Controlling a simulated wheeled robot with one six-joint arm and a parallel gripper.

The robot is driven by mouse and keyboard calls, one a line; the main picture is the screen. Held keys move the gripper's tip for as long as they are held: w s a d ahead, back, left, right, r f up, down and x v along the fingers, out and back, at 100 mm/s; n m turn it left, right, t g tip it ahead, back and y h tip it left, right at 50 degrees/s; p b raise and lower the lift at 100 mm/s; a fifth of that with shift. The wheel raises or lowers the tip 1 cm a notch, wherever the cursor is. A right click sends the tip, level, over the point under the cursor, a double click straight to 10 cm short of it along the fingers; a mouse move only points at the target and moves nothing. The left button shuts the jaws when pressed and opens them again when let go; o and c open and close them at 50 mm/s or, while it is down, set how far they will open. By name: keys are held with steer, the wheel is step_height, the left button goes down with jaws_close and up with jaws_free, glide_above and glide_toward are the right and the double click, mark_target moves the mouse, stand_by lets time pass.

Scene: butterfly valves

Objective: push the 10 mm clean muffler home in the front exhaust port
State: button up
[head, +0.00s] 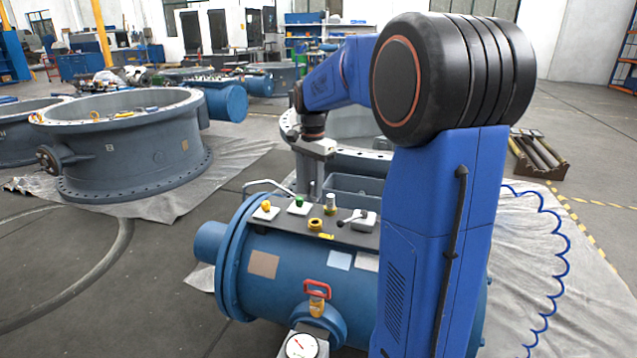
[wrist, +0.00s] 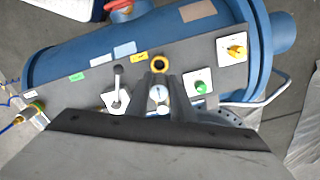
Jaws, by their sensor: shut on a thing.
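My gripper (wrist: 158,80) shows in the wrist view with its two dark fingers close together over the grey plate. It is shut on a small pale, round-ended piece (wrist: 157,95), which fits the muffler; its size and its clean finish cannot be read. In the head view my gripper (head: 311,185) points down above the back of the plate, and its held piece cannot be made out. I cannot tell the front exhaust port apart; the fingers cover part of the plate. A yellow ring (wrist: 160,63) lies just beyond the fingertips, also in the head view (head: 315,224).
The grey plate (head: 345,238) sits on a blue cylinder (head: 285,285). It carries a yellow knob (head: 266,205), a green knob (head: 299,201), a short metallic cylinder (head: 330,199) and a lever unit (head: 362,219). A red-handled valve (head: 317,291) stands in front. A grey bin (head: 357,190) is behind.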

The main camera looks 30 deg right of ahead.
steer(key=shift+f, duration=3.2)
steer(key=shift+a+f, duration=0.1)
steer(key=shift+f, duration=1.15)
stand_by(1.3)
steer(key=o, duration=1)
steer(key=shift+o, duration=0.8)
steer(key=o, duration=0.4)
steer(key=shift+c, duration=0.2)
steer(key=shift+r, duration=0.1)
steer(key=shift+r, duration=3.65)
